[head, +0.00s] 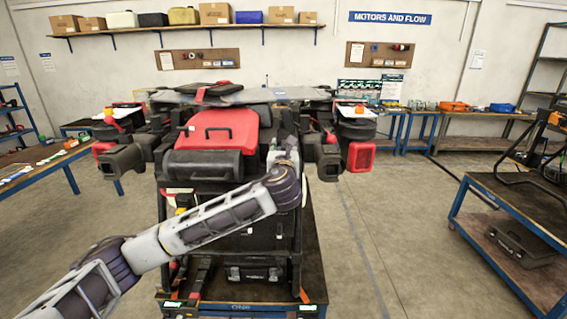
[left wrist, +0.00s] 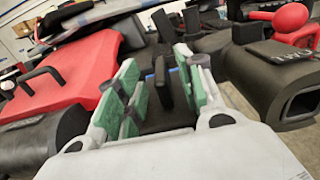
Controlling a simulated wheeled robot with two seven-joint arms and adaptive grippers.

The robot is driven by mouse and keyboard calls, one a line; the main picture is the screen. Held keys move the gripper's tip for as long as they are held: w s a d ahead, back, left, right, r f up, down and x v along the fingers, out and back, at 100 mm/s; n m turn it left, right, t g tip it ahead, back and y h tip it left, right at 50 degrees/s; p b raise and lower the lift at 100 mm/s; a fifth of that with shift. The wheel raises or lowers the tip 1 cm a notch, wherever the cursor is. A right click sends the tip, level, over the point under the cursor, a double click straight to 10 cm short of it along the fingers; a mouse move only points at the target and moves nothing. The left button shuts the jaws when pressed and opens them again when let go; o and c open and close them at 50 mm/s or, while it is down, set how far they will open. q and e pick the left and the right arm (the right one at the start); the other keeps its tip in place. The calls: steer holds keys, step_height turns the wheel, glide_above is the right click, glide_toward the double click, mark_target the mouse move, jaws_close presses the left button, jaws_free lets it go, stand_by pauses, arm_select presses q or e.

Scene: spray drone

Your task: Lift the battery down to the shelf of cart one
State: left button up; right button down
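The spray drone (head: 262,96) stands on a blue-edged cart (head: 318,283) in the middle of the head view; the small label on the cart's front is too small to read. My left gripper (head: 284,146) is at the drone's body, right of its red-topped tank (head: 216,131). In the left wrist view its green-padded fingers (left wrist: 162,88) are apart, with an upright black handle (left wrist: 163,84) between them. The handle seems to stand on a dark block, probably the battery, mostly hidden by the gripper. I cannot tell whether the pads touch the handle. My right gripper is not in view.
The drone's arms and nozzle housings (head: 323,158) crowd both sides of the gripper. A black case (head: 253,273) sits low in the cart. Another blue cart (head: 505,196) stands at right, a workbench (head: 45,165) at left. The floor between is clear.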

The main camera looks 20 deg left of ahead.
arm_select(q)
steer(key=shift+x, duration=0.8)
steer(key=shift+c, duration=0.5)
jaws_close()
steer(key=shift+r, duration=0.15)
